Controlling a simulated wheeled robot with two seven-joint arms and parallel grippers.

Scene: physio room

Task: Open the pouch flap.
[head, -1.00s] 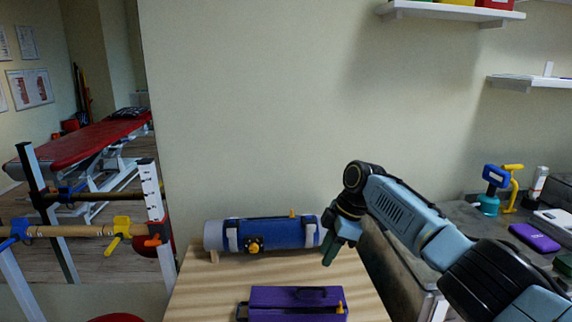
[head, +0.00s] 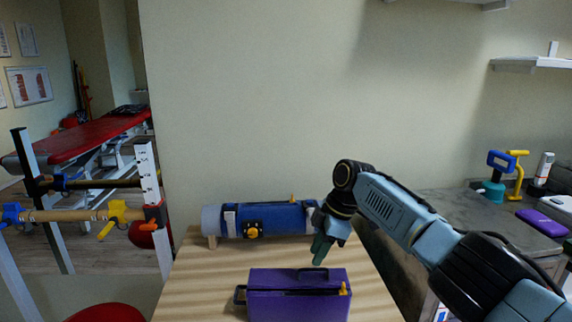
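A purple, box-shaped pouch (head: 300,307) lies at the front of the wooden table, cut off by the bottom edge of the head view. It has a black handle on top, a yellow tab (head: 344,289) at its right end and a black loop at its left. A dark slit runs along its top, and I cannot tell whether the flap is shut. My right gripper (head: 320,250) points down just behind the pouch's handle in the picture, with no visible contact. Its fingers overlap from this side, so their opening is hidden. My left gripper is not in view.
A blue roll (head: 271,219) with pale straps and a yellow knob lies behind the pouch, close to my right gripper. The wooden table (head: 205,285) is bare left of the pouch. A grey counter (head: 440,205) stands at right. A parallel-bar frame (head: 75,216) stands at left.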

